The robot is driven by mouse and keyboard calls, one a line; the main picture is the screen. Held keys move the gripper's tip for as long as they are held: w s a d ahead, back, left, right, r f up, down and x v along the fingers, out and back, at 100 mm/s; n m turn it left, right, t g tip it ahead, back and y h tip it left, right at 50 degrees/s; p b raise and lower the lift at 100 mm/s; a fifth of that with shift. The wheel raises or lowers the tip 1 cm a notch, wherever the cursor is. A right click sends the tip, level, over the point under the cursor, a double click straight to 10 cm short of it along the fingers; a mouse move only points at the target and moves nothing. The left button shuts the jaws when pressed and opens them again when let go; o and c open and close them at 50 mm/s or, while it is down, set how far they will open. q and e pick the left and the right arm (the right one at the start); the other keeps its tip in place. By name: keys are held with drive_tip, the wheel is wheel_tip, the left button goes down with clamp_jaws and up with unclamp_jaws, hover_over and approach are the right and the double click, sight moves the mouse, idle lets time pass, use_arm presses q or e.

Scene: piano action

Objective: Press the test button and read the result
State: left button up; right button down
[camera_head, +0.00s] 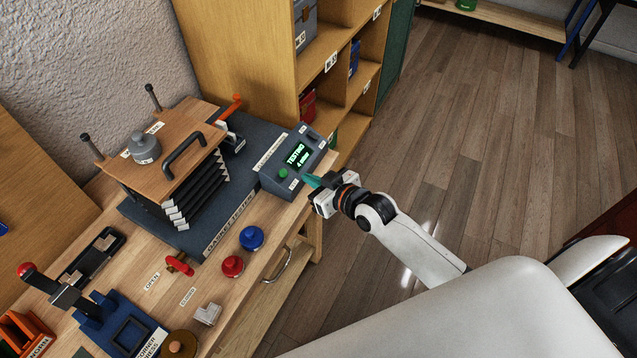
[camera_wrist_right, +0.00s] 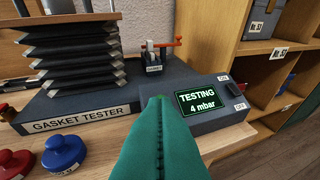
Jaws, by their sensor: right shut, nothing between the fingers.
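The gasket tester's control box (camera_head: 296,160) stands at the right end of the dark tester base. Its lit screen (camera_head: 298,154) reads "TESTING 4 mbar", and the same screen (camera_wrist_right: 197,102) is legible in the right wrist view. The green test button (camera_head: 283,173) sits below the screen in the head view; in the wrist view my fingers hide it. My right gripper (camera_head: 309,180) is shut and empty, its teal fingertips just right of the button with a small gap in the picture. The fingers (camera_wrist_right: 158,115) point at the box in the wrist view. My left gripper is out of view.
Black bellows (camera_head: 195,195) stand under a wooden plate with a grey weight (camera_head: 144,147). An orange-handled clamp (camera_head: 230,110) is behind. Red (camera_head: 232,266) and blue (camera_head: 251,238) knobbed pieces lie in front. A shelf unit (camera_head: 310,80) stands behind the box; floor at right is clear.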

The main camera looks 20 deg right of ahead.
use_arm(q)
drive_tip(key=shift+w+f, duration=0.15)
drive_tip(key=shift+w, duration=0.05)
use_arm(e)
drive_tip(key=shift+v, duration=1.1)
drive_tip(key=shift+r, duration=0.1)
